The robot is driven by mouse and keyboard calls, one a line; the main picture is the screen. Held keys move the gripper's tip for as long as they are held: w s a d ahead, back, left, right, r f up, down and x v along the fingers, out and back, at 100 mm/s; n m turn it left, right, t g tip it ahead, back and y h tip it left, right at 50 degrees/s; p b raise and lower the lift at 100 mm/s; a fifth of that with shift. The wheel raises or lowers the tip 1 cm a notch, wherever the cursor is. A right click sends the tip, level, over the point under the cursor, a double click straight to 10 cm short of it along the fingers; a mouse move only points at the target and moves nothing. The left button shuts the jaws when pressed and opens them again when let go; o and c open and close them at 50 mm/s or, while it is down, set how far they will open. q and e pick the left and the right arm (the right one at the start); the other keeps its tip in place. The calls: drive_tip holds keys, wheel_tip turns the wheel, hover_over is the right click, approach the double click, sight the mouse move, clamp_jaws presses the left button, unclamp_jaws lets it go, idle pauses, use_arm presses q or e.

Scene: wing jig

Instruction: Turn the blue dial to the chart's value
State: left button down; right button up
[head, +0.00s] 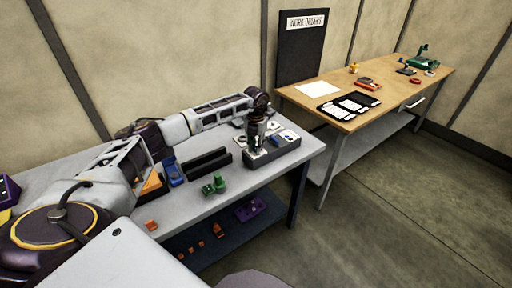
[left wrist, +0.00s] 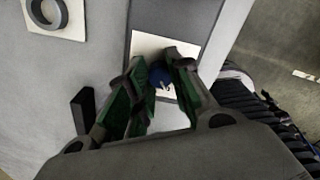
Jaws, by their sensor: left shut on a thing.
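The blue dial (left wrist: 160,78) sits on a white plate on a dark-edged grey panel in the left wrist view. My left gripper (left wrist: 158,70) has its green-lined fingers on both sides of the dial, shut on it. In the head view my left gripper (head: 256,145) points down at the grey control box (head: 273,156) at the right end of the grey bench, and its fingers hide part of the box top. The dial's setting is too small to read. A chart's value is not readable in either view. My right gripper is not in view.
The grey bench (head: 225,205) also holds a green part (head: 214,185), a blue part (head: 174,172) and black rails (head: 205,162). A wooden table (head: 385,88) beyond carries papers and small tools, beside a dark work orders board (head: 301,55). Floor at right is clear.

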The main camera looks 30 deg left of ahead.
use_arm(q)
drive_tip(key=shift+m, duration=0.7)
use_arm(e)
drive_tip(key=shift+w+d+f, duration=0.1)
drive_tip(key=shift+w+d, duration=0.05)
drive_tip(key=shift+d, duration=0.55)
use_arm(q)
drive_tip(key=shift+r, duration=0.1)
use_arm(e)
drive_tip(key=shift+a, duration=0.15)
use_arm(q)
drive_tip(key=c, duration=1.3)
unclamp_jaws()
drive_tip(key=shift+o, duration=0.2)
drive_tip(key=shift+r, duration=0.9)
wheel_tip(320, 180, up, 10)
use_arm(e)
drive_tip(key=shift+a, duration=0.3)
